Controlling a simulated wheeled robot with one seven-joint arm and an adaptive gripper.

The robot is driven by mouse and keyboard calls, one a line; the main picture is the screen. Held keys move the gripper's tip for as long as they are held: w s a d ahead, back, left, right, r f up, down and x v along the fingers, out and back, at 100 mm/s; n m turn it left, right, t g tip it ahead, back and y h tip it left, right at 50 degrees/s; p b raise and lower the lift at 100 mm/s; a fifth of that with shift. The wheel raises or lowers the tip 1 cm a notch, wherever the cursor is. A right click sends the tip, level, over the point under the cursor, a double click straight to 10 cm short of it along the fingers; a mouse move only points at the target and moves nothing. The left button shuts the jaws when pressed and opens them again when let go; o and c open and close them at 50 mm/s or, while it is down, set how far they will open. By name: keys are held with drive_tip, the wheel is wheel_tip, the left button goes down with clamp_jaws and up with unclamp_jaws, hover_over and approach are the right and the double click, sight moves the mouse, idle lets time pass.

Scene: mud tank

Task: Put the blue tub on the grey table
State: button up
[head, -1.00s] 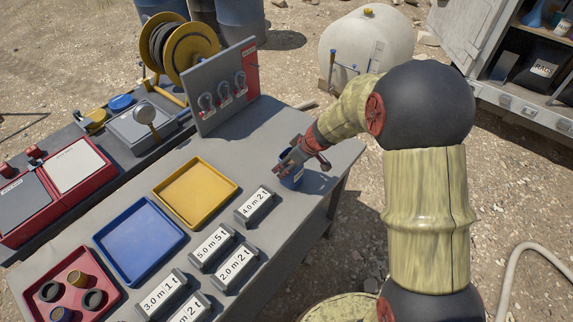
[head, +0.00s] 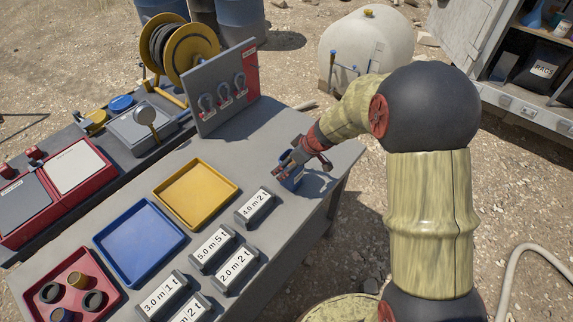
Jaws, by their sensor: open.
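The small blue tub (head: 290,183) stands on the grey table (head: 262,150) near its right edge, partly hidden by my gripper. My gripper (head: 283,168) is open at the tub's top, with its fingers spread over or around the rim. I cannot tell whether the fingers touch the tub.
A yellow tray (head: 197,193), a blue tray (head: 139,240) and a red tray (head: 66,284) with several small cups lie to the left. Several number blocks (head: 255,208) line the table's front. An upright panel with shackles (head: 222,92) stands at the back. A white tank (head: 366,52) stands behind.

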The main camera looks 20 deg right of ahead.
drive_tip(key=p+v, duration=0.2)
drive_tip(key=v, duration=0.9)
drive_tip(key=s+a+r+m+h, duration=0.1)
drive_tip(key=s+a+r+m, duration=0.25)
drive_tip(key=s+r, duration=0.95)
drive_tip(key=s+d+r+m+t+h, duration=0.1)
drive_tip(key=s+r+m, duration=0.3)
drive_tip(key=s, duration=1)
drive_tip(key=shift+h, duration=0.9)
drive_tip(key=shift+s, duration=0.2)
